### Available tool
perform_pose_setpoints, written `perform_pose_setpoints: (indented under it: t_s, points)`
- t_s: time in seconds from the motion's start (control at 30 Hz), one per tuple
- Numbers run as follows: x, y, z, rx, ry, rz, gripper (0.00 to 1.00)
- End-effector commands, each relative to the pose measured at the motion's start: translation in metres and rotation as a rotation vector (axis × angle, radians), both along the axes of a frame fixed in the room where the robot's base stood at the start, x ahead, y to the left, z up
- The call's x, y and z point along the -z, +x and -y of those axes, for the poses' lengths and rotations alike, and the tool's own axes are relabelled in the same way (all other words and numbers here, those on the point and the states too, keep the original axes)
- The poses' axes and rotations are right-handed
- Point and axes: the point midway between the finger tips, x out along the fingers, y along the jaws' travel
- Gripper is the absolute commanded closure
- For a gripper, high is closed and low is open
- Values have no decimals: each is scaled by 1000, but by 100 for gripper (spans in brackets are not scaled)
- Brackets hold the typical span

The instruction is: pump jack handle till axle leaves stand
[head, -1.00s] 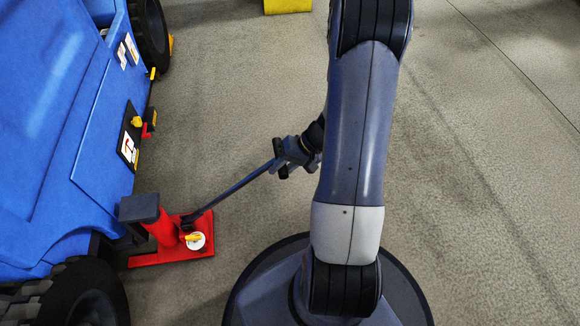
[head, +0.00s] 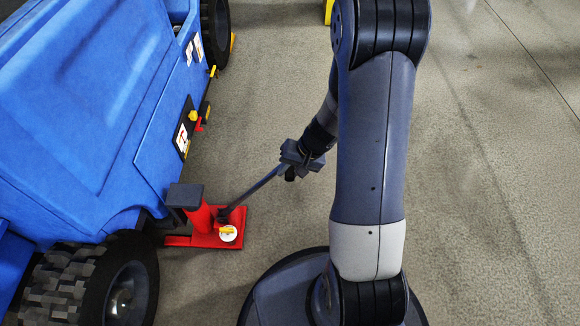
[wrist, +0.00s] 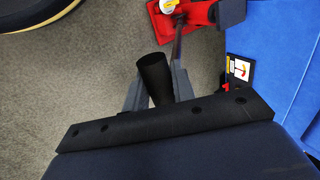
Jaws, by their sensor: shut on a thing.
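The red jack (head: 205,222) stands on the floor beside the blue vehicle (head: 90,110), with a dark pad on top and a white and yellow knob (head: 228,233) on its base. Its dark handle (head: 255,190) slants up and right from the base to my gripper (head: 296,158). My gripper is shut on the handle near its outer end. In the wrist view the black grip of the handle (wrist: 153,78) sits between the jaws, with the red jack (wrist: 197,14) beyond. The axle and the stand cannot be made out.
A black wheel (head: 110,285) is at the lower left, close to the jack, and another (head: 214,35) is at the top. A label panel (head: 184,130) is on the vehicle's side. Open grey floor (head: 490,180) lies to the right.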

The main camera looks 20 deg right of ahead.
Motion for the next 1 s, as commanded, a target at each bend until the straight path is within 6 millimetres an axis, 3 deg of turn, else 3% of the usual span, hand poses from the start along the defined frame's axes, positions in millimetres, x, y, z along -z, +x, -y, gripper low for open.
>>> perform_pose_setpoints:
  t_s: [0.23, 1.0]
  points:
    - [12, -4, 8, 1, 19, 2, 100]
    - [78, -26, 76, 3, 218, 65, 100]
